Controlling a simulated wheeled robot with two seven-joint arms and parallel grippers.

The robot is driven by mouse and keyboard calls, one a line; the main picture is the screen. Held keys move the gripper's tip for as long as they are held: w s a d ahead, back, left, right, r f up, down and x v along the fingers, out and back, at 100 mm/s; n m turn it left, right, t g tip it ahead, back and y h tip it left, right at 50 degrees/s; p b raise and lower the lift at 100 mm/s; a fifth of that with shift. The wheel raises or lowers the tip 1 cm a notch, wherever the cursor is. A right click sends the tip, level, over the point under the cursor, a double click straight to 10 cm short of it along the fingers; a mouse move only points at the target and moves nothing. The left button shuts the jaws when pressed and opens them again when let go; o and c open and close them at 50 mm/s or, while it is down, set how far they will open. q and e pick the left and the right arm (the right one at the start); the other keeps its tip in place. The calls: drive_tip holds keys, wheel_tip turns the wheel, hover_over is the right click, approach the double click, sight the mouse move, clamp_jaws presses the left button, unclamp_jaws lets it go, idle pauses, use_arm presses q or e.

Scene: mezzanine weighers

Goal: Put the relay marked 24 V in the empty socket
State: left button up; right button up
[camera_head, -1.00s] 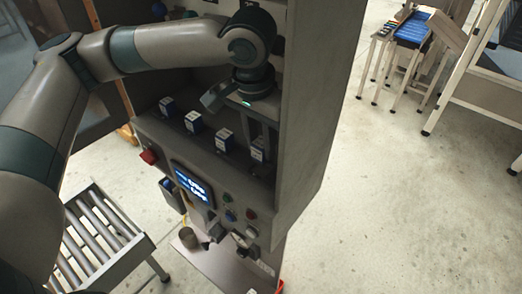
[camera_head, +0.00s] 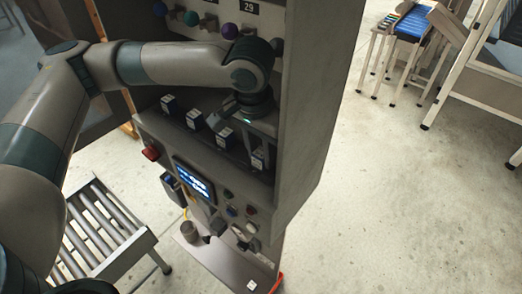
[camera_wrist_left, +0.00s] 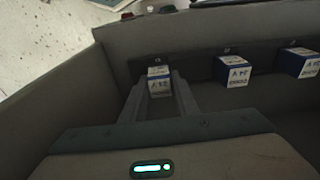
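Several small white-and-blue relays stand in a row on the dark shelf of the grey cabinet: a far-left one (camera_head: 168,103), a second (camera_head: 194,120), a third (camera_head: 224,138) and the rightmost (camera_head: 258,161). Their markings are too small to read surely. My left gripper (camera_wrist_left: 159,88) points down at the rightmost relay, which shows in the left wrist view (camera_wrist_left: 159,77), one finger on each side. The fingers stand apart; contact with the relay is not clear. Two other relays (camera_wrist_left: 233,71) (camera_wrist_left: 299,63) show to the right there. I cannot make out an empty socket. My right gripper is out of view.
The cabinet's side wall (camera_head: 307,120) rises close beside the rightmost relay. A lit display (camera_head: 194,180) and buttons sit on the panel below the shelf. Coloured knobs (camera_head: 229,31) are above. A roller conveyor (camera_head: 105,235) stands at lower left.

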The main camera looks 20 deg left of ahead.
sight(257, 156)
use_arm(q)
drive_tip(key=o, duration=0.3)
drive_tip(key=shift+r, duration=0.1)
drive_tip(key=shift+s+a+r+b, duration=0.1)
drive_tip(key=shift+s+r+b, duration=0.35)
drive_tip(key=shift+r, duration=1.55)
drive_tip(key=shift+a+r+b, duration=0.1)
drive_tip(key=shift+r+b, duration=0.7)
drive_tip(key=shift+r, duration=1.25)
drive_tip(key=shift+s+a+r+b, duration=0.1)
drive_tip(key=shift+s+r+b, duration=0.35)
drive_tip(key=shift+r, duration=1.55)
drive_tip(key=shift+w, duration=0.2)
